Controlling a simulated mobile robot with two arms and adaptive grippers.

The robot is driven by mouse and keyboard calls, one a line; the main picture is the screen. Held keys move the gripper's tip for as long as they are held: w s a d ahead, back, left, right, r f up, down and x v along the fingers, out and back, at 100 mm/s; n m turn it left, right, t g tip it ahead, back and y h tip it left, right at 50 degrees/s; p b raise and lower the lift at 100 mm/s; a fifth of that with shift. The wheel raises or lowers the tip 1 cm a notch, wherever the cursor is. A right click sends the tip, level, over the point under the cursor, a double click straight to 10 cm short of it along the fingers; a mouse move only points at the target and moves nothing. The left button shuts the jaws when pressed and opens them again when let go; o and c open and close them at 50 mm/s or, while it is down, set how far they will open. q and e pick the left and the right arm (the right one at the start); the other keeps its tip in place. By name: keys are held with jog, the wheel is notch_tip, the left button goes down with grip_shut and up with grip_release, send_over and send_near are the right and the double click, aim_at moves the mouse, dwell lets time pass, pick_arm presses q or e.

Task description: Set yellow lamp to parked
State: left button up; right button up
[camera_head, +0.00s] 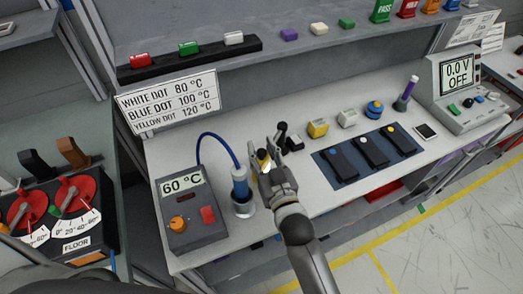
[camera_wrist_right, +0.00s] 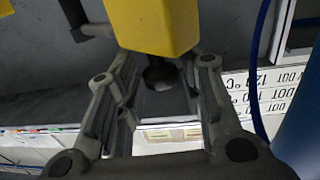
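My right gripper (camera_head: 268,166) is over the bench, just right of the blue-handled iron in its stand. A yellow piece (camera_head: 263,158) with a pale tip shows at its fingertips; I take it for the yellow lamp. In the right wrist view the yellow block (camera_wrist_right: 155,25) fills the top between the finger ends and hides the tips. The fingers look closed on its sides. A dark rounded part (camera_wrist_right: 160,75) shows between the fingers. My left gripper is not in view. No place marked "parked" is readable.
The blue-handled iron (camera_head: 240,185) and 60 °C station (camera_head: 190,213) stand left of the gripper. A black lever-like part (camera_head: 283,134) is just behind it. A temperature sign (camera_head: 168,103) stands behind.

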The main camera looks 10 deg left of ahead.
jog(key=v, duration=1.2)
